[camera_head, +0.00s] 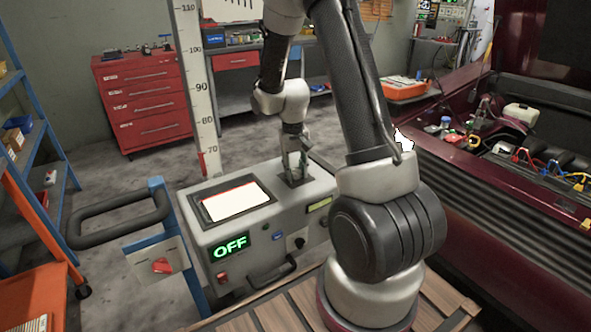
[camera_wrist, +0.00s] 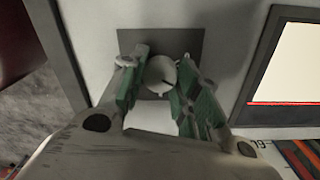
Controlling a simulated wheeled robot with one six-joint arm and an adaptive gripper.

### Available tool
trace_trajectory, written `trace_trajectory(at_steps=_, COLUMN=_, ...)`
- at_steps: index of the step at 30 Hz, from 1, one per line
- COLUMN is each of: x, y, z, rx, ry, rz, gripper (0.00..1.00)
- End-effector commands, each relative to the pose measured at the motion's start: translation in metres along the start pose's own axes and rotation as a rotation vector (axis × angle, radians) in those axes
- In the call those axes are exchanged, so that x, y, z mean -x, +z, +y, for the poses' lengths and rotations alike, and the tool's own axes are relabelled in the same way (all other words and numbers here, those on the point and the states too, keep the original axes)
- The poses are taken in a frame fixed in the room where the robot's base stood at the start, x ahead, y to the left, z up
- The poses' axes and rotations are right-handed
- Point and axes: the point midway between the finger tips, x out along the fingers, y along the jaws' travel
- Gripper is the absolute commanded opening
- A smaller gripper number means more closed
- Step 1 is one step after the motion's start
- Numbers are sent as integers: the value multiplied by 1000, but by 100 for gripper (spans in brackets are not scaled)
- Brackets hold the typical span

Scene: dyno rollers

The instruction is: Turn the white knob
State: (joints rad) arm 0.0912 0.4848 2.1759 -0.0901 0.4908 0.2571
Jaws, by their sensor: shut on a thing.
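The white knob (camera_wrist: 161,72) sits on a dark square plate (camera_wrist: 192,40) on top of the grey console. It has a dark pointer line across its face. My gripper (camera_wrist: 157,80) is over it, with one green-padded finger on each side, shut on the knob. In the head view my gripper (camera_head: 294,169) reaches straight down to the plate at the console's back right. The knob itself cannot be made out there, behind the fingers.
A black handle (camera_head: 120,210) and red switch (camera_head: 161,265) stand at left. A dark red car (camera_head: 500,190) is at right.

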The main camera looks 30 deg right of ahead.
Motion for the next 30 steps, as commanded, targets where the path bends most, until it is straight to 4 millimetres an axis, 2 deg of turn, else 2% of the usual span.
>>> trace_trajectory(at_steps=16, x=1, y=-2, z=0, rx=-26, ry=-1, rz=3, gripper=8)
trace_trajectory(at_steps=17, x=1, y=-2, z=0, rx=-26, ry=-1, rz=3, gripper=34)
trace_trajectory(at_steps=20, x=1, y=-1, z=0, rx=-25, ry=-1, rz=2, gripper=52)
trace_trajectory(at_steps=21, x=0, y=-1, z=0, rx=-25, ry=0, rz=2, gripper=54)
trace_trajectory(at_steps=30, x=1, y=-1, z=0, rx=-25, ry=0, rz=1, gripper=54)
